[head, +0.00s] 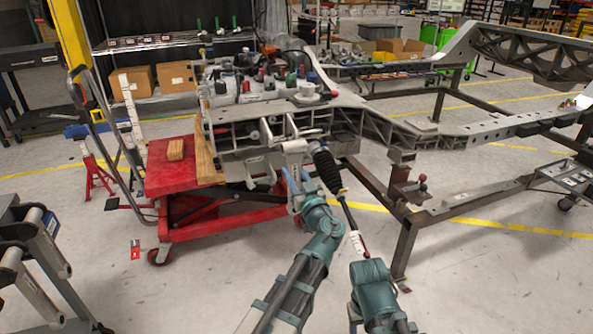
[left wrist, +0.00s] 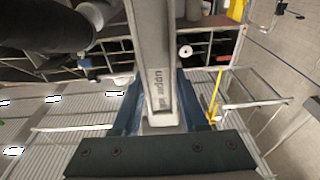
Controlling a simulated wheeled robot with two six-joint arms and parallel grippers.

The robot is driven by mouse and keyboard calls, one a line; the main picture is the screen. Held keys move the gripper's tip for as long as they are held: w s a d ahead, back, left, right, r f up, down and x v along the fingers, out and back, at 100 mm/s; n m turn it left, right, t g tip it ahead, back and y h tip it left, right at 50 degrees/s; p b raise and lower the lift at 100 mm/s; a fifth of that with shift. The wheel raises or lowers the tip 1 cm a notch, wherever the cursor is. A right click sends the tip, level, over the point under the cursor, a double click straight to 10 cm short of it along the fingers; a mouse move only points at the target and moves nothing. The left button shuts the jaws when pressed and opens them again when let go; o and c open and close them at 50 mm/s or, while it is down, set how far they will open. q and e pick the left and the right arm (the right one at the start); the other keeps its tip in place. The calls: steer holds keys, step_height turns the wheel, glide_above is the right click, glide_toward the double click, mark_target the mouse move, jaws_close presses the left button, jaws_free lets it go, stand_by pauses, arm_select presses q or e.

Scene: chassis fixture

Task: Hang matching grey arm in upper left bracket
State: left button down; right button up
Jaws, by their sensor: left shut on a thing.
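My left gripper (head: 295,190) is shut on a light grey arm (head: 293,158), close in front of the chassis end. In the left wrist view, the blue jaws (left wrist: 158,112) sit on both sides of the grey arm (left wrist: 161,62), which carries the word "upper" and a second word too blurred to read. The arm's far end is up by the chassis brackets (head: 268,134); I cannot tell whether it touches or sits inside one. My right arm (head: 371,280) is low in front of the chassis. Its jaws cannot be made out.
A black bellows strut (head: 326,169) hangs beside the grey arm, its rod running down toward my right arm. A red lift cart (head: 172,172) stands under the chassis end.

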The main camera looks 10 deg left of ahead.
arm_select(q)
steer(key=shift+w+d, duration=0.25)
steer(key=shift+d, duration=0.05)
steer(key=f+x, duration=0.2)
steer(key=x, duration=0.9)
steer(key=shift+w+a, duration=0.25)
steer(key=shift+w, duration=0.2)
stand_by(0.4)
steer(key=shift+r, duration=0.1)
stand_by(0.3)
steer(key=shift+f+b, duration=0.75)
steer(key=shift+b, duration=0.15)
stand_by(0.4)
steer(key=shift+d+f, duration=0.1)
steer(key=shift+f, duration=0.15)
steer(key=shift+c, duration=1.8)
jaws_free()
